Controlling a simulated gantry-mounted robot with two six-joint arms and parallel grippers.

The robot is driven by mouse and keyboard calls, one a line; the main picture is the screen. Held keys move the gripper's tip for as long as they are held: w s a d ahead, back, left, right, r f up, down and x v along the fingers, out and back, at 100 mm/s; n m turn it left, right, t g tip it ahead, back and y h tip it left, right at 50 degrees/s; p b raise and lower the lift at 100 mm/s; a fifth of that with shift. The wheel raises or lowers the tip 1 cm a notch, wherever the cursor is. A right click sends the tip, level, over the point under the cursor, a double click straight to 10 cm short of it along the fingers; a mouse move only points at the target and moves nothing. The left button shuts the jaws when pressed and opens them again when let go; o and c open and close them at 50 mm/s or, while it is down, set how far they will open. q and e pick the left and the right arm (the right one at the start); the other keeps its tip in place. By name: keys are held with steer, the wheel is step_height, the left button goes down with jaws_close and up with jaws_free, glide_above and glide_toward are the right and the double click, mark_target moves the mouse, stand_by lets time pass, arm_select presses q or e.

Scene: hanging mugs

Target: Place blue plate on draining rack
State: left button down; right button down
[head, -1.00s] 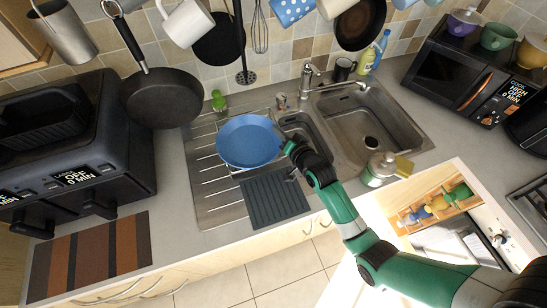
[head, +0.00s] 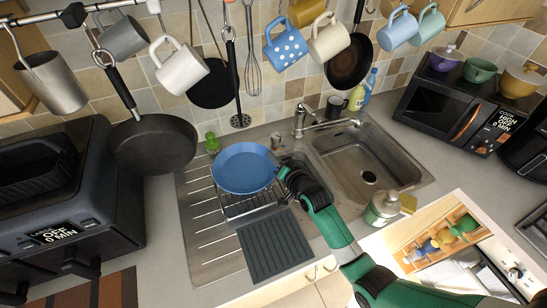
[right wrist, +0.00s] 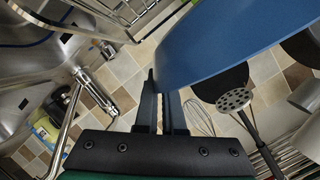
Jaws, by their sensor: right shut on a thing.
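The blue plate (head: 243,167) is above the back part of the wire draining rack (head: 248,207) on the metal drainboard left of the sink. It lies roughly flat and hides much of the rack; I cannot tell whether it touches it. My right gripper (head: 281,174) is shut on the plate's right edge. In the right wrist view, the plate (right wrist: 225,45) fills the upper right, beside my right gripper's fingers (right wrist: 162,105). Rack wires (right wrist: 125,15) show at the top of that view. My left gripper is not in view.
A dark ribbed mat (head: 275,246) lies in front of the rack. A green bottle (head: 211,143) stands behind left. Mugs and pans hang above.

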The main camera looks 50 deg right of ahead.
steer(key=shift+f+b, duration=2.3)
steer(key=shift+f, duration=0.7)
steer(key=shift+f+b, duration=0.3)
steer(key=shift+f, duration=0.05)
steer(key=c, duration=1)
jaws_free()
steer(key=shift+o, duration=0.3)
steer(key=shift+f, duration=0.15)
steer(key=shift+s+a, duration=0.15)
steer(key=shift+s, duration=0.1)
steer(key=v, duration=1.1)
steer(key=shift+r+p, duration=0.3)
steer(key=shift+p, duration=0.1)
